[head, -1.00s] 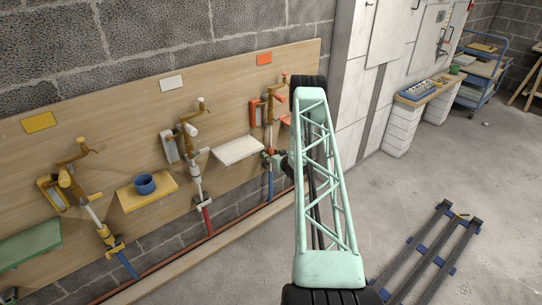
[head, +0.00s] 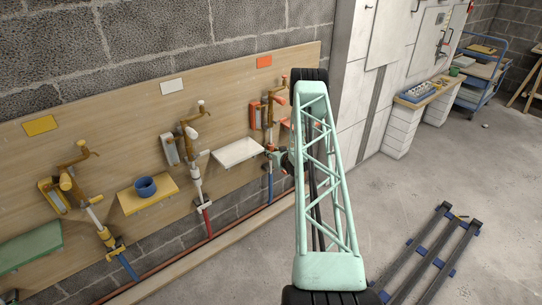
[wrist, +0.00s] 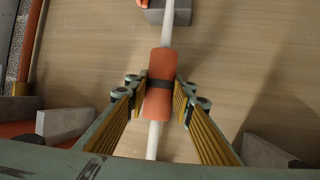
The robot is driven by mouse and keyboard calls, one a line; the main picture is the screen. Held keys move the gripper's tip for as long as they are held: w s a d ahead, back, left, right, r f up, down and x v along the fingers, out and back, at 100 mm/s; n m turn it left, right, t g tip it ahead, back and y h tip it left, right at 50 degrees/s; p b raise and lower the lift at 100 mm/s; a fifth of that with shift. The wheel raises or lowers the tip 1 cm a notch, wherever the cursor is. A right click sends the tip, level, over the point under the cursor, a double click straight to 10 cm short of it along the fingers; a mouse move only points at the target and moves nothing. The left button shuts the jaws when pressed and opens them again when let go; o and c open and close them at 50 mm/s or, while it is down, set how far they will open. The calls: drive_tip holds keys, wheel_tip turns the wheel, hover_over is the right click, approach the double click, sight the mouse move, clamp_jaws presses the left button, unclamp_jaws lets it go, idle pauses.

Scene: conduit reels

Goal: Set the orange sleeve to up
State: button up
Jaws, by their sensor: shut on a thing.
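The orange sleeve (wrist: 160,62) is a short cylinder with a dark band around its middle, threaded on a white rod (wrist: 152,140). In the wrist view my gripper (wrist: 159,100) has one yellow-padded finger on each side of it and is shut on it around the band and lower half. The rod runs on past both ends of the sleeve. In the head view my gripper (head: 277,154) is at the lower part of the rightmost station, under the orange label (head: 264,62). The sleeve is small and partly hidden there by my gripper and arm.
A grey block (wrist: 168,13) sits at the rod's upper end in the wrist view. A white shelf (head: 236,152) juts from the board left of my gripper. Other stations stand further left, with a blue cup (head: 145,186) on a yellow shelf. Grey cabinets stand right.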

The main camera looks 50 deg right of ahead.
sight(271, 141)
wheel_tip(271, 141, up, 7)
drive_tip(key=shift+f+p, duration=0.1)
drive_tip(key=shift+p, duration=0.45)
drive_tip(key=o, duration=1.1)
drive_tip(key=shift+c, duration=0.2)
drive_tip(key=shift+o, duration=0.7)
drive_tip(key=shift+s+a, duration=0.1)
drive_tip(key=shift+s, duration=0.15)
drive_tip(key=v, duration=1.1)
drive_tip(key=shift+s+a, duration=0.15)
drive_tip(key=shift+a, duration=0.1)
drive_tip(key=shift+r, duration=0.3)
